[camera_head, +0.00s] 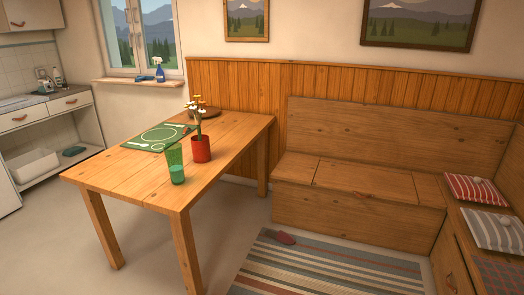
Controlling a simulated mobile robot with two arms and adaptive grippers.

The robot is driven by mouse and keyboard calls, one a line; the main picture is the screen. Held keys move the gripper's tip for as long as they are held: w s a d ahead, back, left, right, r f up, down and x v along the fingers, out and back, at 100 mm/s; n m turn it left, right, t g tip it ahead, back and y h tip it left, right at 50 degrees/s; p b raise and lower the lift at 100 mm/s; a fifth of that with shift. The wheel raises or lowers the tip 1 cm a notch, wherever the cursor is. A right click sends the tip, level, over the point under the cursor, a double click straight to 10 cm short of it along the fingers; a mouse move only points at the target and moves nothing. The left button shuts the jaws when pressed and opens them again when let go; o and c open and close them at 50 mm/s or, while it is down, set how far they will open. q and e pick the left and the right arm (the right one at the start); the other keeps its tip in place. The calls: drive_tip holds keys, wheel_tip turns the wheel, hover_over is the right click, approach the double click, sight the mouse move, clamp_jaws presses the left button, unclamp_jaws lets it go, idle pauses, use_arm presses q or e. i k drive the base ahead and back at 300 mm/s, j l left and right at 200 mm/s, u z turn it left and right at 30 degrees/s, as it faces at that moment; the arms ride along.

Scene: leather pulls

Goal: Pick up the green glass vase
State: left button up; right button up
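A tall green see-through glass vessel (174,159), which looks like the green glass vase, stands upright on the wooden table (128,182) near its front edge. Its lower part is a brighter teal green; I cannot tell if this is a second glass or its contents. Neither of my grippers is in view.
A wooden corner bench (358,180) stands right. The floor left of the table is clear.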

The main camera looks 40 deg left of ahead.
sight(172, 152)
drive_tip(key=i+u, duration=0.1)
drive_tip(key=i, duration=0.4)
drive_tip(key=i+l+u, duration=0.1)
drive_tip(key=i, duration=0.45)
drive_tip(key=l, duration=0.1)
